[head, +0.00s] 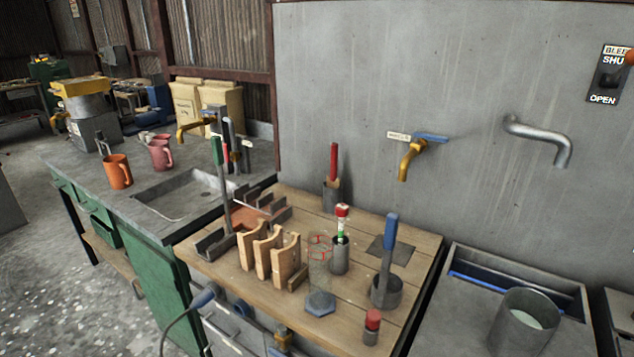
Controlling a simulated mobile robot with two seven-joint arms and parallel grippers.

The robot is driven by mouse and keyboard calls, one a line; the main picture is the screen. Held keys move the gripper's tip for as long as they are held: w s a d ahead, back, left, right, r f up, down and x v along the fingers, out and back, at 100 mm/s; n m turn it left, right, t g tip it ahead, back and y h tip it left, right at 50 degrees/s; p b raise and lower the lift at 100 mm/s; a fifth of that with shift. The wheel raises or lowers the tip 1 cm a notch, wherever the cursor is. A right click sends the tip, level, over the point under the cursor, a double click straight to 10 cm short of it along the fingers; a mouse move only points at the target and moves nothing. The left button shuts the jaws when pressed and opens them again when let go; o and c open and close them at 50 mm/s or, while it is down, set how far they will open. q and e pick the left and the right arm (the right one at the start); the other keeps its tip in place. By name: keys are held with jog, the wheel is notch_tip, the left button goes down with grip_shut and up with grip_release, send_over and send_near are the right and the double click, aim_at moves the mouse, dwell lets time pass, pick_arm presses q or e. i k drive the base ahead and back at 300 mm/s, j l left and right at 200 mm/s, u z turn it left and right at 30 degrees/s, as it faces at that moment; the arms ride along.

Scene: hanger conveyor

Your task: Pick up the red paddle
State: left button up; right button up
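A tall red paddle handle (334,163) stands upright in a small dark holder (331,194) at the back of the wooden table, near the grey wall. Its lower end is hidden in the holder. Neither of my grippers shows in the head view.
The wooden table (420,243) also bears wooden racks (288,262), a blue-handled paddle in a grey cup (386,293), a clear cylinder (319,265) and a red-capped piece (371,327). A yellow tap (405,162) juts from the wall. Mugs (117,172) stand left beside the sink (185,193).

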aim_at(332, 181)
jog(key=i+j+u, duration=0.35)
jog(key=j, duration=0.25)
jog(key=i+j+u, duration=0.35)
jog(key=i, duration=0.25)
